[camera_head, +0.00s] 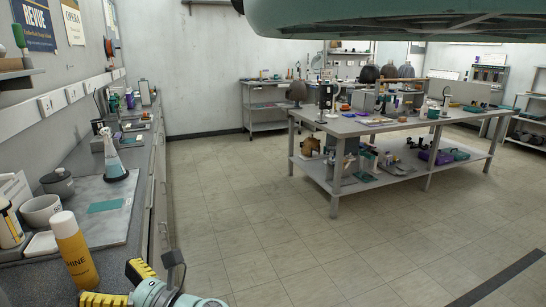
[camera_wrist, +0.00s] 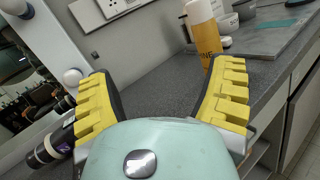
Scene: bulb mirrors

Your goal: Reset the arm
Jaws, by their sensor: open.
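My gripper (camera_head: 118,284) is at the bottom left of the head view, over the near end of the left counter (camera_head: 100,220). Its yellow padded fingers are spread wide apart in the wrist view (camera_wrist: 164,78), with nothing held between them. A yellow bottle with a white cap (camera_head: 76,252) stands upright on the counter just beyond the fingers. In the wrist view the bottle (camera_wrist: 206,38) is behind the right fingertip, which hides its lower part.
A bulb-edged mirror (camera_wrist: 32,65) is left in the wrist view, with a dark cylinder (camera_wrist: 50,146) by the left finger. A white bowl (camera_head: 41,209), grey lidded pot (camera_head: 58,183) and cone-shaped bottle (camera_head: 113,158) stand along the counter. The floor (camera_head: 240,210) is clear; a loaded table (camera_head: 350,128) stands beyond.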

